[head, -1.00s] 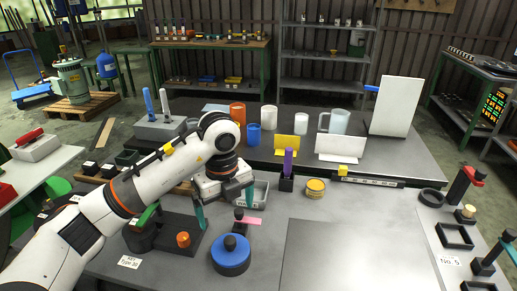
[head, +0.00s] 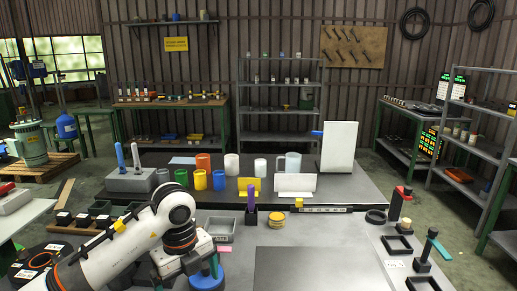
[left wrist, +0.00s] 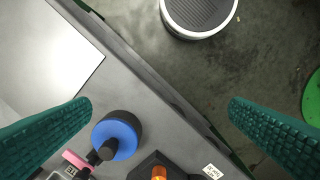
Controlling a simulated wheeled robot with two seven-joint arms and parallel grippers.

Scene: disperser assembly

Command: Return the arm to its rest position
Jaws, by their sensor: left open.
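My left arm (head: 130,238) reaches in from the left over the front left of the workbench in the head view. Its left gripper (head: 186,278) points down near the blue round part with a black knob (head: 213,284), partly covering it. In the left wrist view the two green fingers of the left gripper (left wrist: 160,115) are spread wide with nothing between their tips. The blue part (left wrist: 122,134) shows there on the bench, left of the middle. My right gripper is in neither view.
A grey tray (head: 220,229), a purple upright piece (head: 251,197) and a yellow round stack (head: 276,219) stand behind the gripper. Cups, including a blue cup (head: 219,180), line the back. A grey plate (head: 315,268) lies clear at front centre. Bare floor (left wrist: 245,65) lies past the bench edge.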

